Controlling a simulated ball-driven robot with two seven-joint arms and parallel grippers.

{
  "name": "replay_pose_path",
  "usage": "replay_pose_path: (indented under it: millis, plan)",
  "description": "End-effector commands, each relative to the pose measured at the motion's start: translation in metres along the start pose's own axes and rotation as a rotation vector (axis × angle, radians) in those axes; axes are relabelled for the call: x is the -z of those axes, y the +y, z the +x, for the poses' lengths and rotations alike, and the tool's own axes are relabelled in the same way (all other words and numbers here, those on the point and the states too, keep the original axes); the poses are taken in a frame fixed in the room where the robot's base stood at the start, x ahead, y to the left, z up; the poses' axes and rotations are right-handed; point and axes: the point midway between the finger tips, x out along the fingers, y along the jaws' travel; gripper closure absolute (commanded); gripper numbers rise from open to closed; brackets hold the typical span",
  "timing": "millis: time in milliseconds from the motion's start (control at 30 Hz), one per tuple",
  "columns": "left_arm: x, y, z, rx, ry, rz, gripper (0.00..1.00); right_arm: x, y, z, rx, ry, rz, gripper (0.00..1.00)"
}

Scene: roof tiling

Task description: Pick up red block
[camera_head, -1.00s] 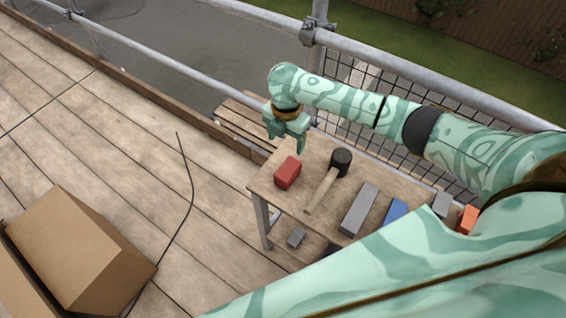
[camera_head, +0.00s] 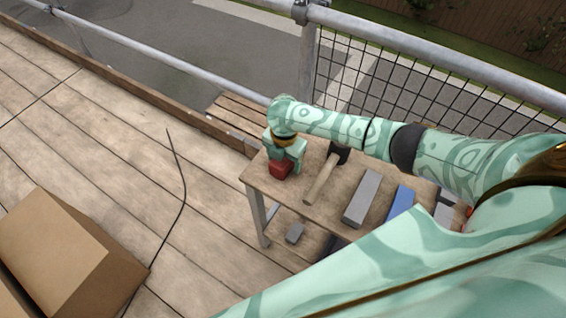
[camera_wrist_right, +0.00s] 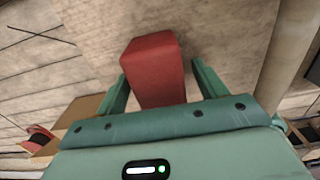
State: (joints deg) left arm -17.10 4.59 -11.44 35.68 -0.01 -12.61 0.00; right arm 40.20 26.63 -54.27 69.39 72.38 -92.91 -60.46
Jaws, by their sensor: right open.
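The red block (camera_head: 281,169) lies on the small wooden table near its left end. My right gripper (camera_head: 285,167) is over it, and its fingers come down around the block, hiding its upper part in the head view. In the right wrist view the red block (camera_wrist_right: 155,70) stands between the two green fingers of the open right gripper (camera_wrist_right: 160,85). A narrow gap shows at the right finger; the left finger is very close to the block, and I cannot tell whether it touches. My left gripper is not in view.
The table (camera_head: 258,178) also holds a mallet (camera_head: 322,178), a grey block (camera_head: 362,197) and a blue block (camera_head: 401,203) to the right. A metal railing (camera_head: 420,52) runs behind. A cardboard box (camera_head: 60,250) sits on the deck at left.

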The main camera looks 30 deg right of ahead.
Motion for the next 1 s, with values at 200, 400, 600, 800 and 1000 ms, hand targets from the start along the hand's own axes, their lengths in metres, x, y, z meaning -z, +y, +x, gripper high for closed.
replay_pose_path:
  millis: [200,400,600,800,1000]
  plan:
    - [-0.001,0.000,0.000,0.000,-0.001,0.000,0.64,0.000,0.000,0.000,-0.001,-0.001,0.000,0.32]
    - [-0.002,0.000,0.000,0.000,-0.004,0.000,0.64,0.000,0.000,0.000,-0.001,-0.001,0.000,0.83]
    - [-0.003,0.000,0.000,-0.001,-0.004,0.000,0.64,-0.001,0.001,0.000,-0.002,-0.001,0.000,0.83]
    - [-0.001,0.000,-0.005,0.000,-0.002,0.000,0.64,-0.001,0.001,-0.009,-0.003,-0.001,0.000,0.83]
    - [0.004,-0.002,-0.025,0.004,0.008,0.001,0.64,0.002,-0.004,-0.043,-0.003,-0.001,-0.002,0.83]
